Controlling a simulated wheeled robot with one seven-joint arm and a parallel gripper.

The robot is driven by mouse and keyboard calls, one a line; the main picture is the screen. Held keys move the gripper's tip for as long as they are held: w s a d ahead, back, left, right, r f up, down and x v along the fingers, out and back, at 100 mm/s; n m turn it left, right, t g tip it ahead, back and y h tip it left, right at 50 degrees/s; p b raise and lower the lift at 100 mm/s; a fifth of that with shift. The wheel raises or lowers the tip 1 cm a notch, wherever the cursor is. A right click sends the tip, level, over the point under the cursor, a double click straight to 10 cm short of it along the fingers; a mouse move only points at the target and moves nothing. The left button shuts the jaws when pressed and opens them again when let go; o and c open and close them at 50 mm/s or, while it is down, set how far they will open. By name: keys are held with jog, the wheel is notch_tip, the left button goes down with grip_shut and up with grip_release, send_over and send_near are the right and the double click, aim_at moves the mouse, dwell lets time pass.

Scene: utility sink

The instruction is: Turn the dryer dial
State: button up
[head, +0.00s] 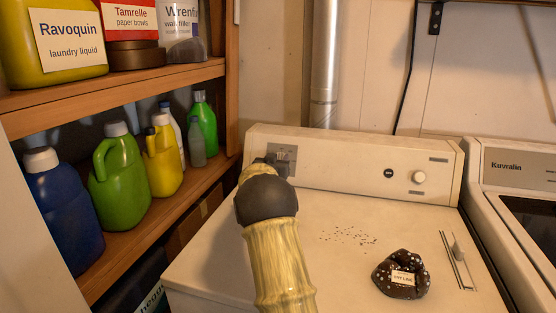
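The cream dryer (360,225) stands in the middle of the head view, with a raised control panel (340,165) along its back. A round white dial (419,177) is on the panel's right part. A grey square plate (289,152) is at the panel's left end. My gripper (273,160) is at that plate, mostly hidden behind my own dark wrist joint, well to the left of the white dial. I cannot tell whether its fingers are open or touch anything, or what part of the plate they cover.
A dark dotted pouch (402,274) and scattered dark specks (348,236) lie on the dryer top. A wooden shelf (150,215) with several bottles is close on the left. A second machine (520,170) stands at right.

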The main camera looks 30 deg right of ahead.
grip_shut()
jog(key=shift+r+m+p, duration=0.15)
jog(key=shift+m+p, duration=0.3)
jog(key=shift+m, duration=0.15)
jog(key=m+g+h+p, duration=0.1)
jog(key=m+p, duration=0.1)
jog(key=m, duration=0.1)
jog(key=shift+g, duration=0.3)
jog(key=m+g+p, duration=0.1)
jog(key=m+p, duration=0.1)
jog(key=m, duration=0.2)
jog(key=m+g+p, duration=0.2)
jog(key=m, duration=0.2)
jog(key=shift+s+d+h, duration=0.1)
jog(key=shift+h, duration=0.2)
jog(key=shift+s+f+m+g+y+p, duration=0.1)
jog(key=shift+m+g+y+p, duration=0.15)
jog(key=shift+m+g+p, duration=0.75)
jog(key=shift+w+f+m+t+y+p, duration=0.15)
jog(key=shift+m+y+p, duration=0.2)
jog(key=shift+m, duration=1.45)
jog(key=shift+s+f+m+g+y+p, duration=0.15)
jog(key=shift+m+g+p, duration=0.45)
jog(key=shift+m, duration=0.8)
